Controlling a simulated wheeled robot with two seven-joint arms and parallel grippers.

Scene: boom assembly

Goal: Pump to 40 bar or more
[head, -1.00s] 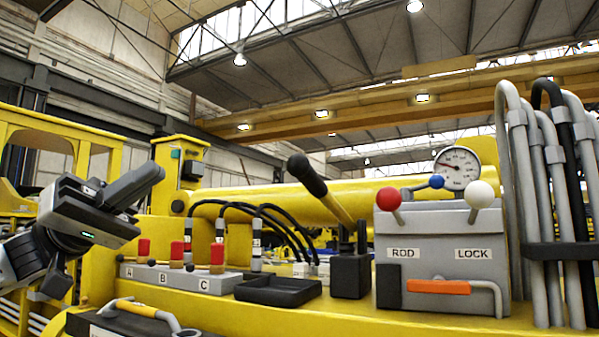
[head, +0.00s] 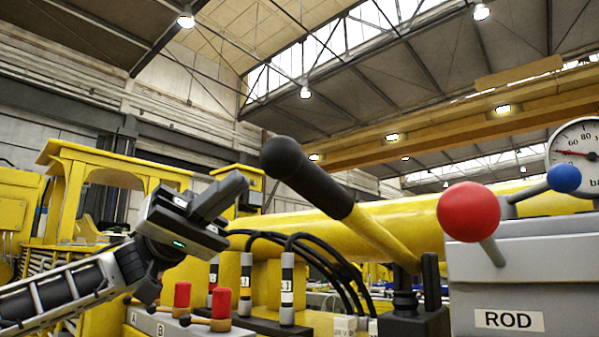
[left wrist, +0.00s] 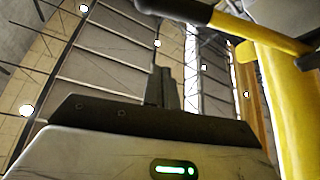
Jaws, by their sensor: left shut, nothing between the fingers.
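The pump lever, with a black grip (head: 300,170) and a yellow shaft (head: 385,235), rises tilted up to the left from a black pump block (head: 412,320). The pressure gauge (head: 577,150) is cut by the right edge; its red needle points left, a little below the 60 mark, and I cannot read an exact value. My left gripper (head: 232,192) is shut and empty, to the left of the grip and apart from it. In the left wrist view, the shut fingers (left wrist: 163,88) stand below the lever's black grip (left wrist: 175,8). My right gripper is not in view.
A grey box with a ROD label (head: 508,320), a red-knobbed lever (head: 469,212) and a blue-knobbed lever (head: 563,179) stands at right. A yellow cylinder (head: 410,222) runs behind the lever.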

